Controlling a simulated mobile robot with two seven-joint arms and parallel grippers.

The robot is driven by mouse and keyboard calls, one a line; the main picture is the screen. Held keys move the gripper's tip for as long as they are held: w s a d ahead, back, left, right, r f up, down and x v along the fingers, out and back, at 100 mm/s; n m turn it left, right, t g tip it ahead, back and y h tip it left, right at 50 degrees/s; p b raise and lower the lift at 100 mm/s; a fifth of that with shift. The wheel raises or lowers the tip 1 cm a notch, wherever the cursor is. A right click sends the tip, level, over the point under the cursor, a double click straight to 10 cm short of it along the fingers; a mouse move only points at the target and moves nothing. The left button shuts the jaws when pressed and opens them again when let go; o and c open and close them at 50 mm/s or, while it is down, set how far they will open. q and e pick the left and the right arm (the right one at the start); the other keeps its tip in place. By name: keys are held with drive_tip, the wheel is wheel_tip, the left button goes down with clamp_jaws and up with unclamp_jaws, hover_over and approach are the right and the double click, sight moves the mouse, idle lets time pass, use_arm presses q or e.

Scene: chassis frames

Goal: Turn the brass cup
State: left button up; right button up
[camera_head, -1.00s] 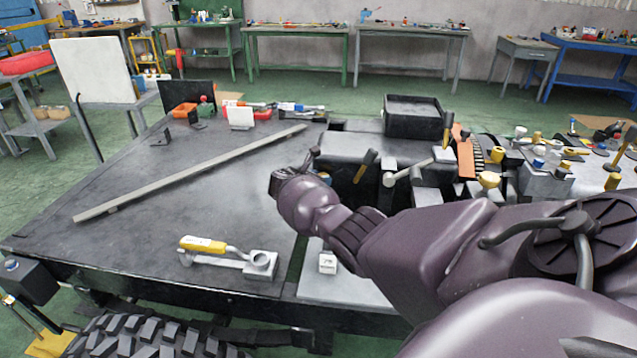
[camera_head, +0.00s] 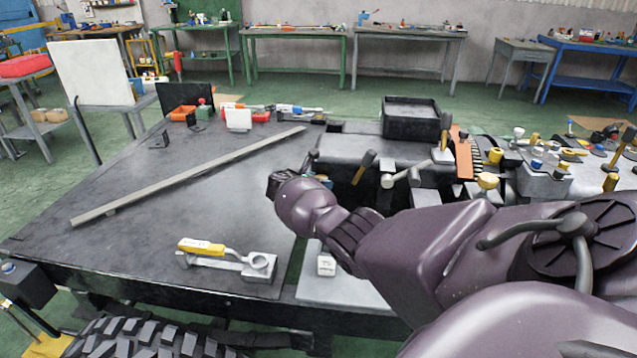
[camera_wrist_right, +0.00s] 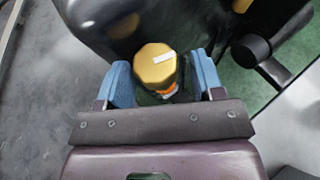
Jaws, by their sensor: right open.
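The brass cup (camera_wrist_right: 155,64) shows in the right wrist view as a gold, faceted top with a white mark on it. It sits between the two blue fingers of my right gripper (camera_wrist_right: 164,84). The fingers are open, one on each side, with a visible gap at least on the right side. An orange and white part shows just below the cup's top, and the rest of it is hidden. In the head view my right arm (camera_head: 310,205) reaches in from the right and mostly hides the cup. My left gripper is not in view.
A dark block (camera_wrist_right: 120,22) stands close beyond the cup. On the bench (camera_head: 150,225) are a long grey bar (camera_head: 190,175), a yellow-handled clamp (camera_head: 203,246) and a black tray (camera_head: 411,118). A hammer-like tool (camera_head: 405,174) lies near my arm.

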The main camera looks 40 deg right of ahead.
drive_tip(key=shift+w+r, duration=0.15)
drive_tip(key=shift+r, duration=0.1)
